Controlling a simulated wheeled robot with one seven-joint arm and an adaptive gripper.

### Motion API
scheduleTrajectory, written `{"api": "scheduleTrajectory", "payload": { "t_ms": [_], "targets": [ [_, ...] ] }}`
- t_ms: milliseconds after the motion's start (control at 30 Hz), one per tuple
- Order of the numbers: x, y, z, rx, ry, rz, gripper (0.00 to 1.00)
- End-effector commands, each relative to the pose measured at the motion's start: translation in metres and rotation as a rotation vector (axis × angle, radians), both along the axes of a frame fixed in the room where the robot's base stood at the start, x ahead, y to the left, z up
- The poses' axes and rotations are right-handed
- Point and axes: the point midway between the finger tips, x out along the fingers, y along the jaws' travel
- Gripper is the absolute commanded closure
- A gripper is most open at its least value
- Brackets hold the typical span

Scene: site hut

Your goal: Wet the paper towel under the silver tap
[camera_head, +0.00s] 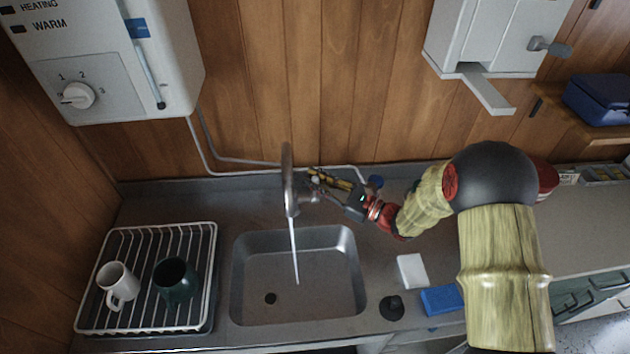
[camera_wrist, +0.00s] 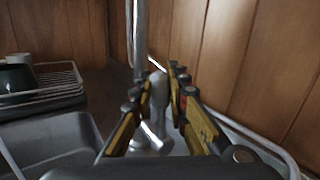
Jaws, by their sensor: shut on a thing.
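The silver tap (camera_head: 288,180) stands behind the sink, and a thin stream of water runs from its spout into the basin. My gripper (camera_head: 316,180) reaches in from the right at the tap's base. In the wrist view, my gripper (camera_wrist: 155,82) has its yellow-and-black fingers on either side of a silver tap handle (camera_wrist: 158,98), shut on it; the exact contact is hard to see. A white, flat, block-like piece (camera_head: 411,270), likely the folded paper towel, lies on the counter right of the sink, apart from my gripper.
The steel sink (camera_head: 240,290) is empty but for the water. A dish rack (camera_head: 209,250) with a white mug (camera_head: 117,284) and a dark green mug (camera_head: 176,280) stands at left. A black plug (camera_head: 392,307) and blue sponge-like block (camera_head: 441,300) lie at right.

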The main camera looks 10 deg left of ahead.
Motion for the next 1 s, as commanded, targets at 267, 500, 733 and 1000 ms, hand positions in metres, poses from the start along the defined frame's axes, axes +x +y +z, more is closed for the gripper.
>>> {"api": "scheduleTrajectory", "payload": {
  "t_ms": [267, 500, 733, 1000],
  "targets": [
    [0.0, 0.0, 0.0, -0.001, 0.0, -0.001, 0.77],
    [0.0, 0.0, 0.0, -0.001, 0.001, 0.0, 0.66],
    [0.0, 0.0, 0.0, -0.001, 0.001, 0.0, 0.66],
    [-0.009, -0.027, -0.003, -0.002, 0.003, -0.004, 0.66]
  ]
}}
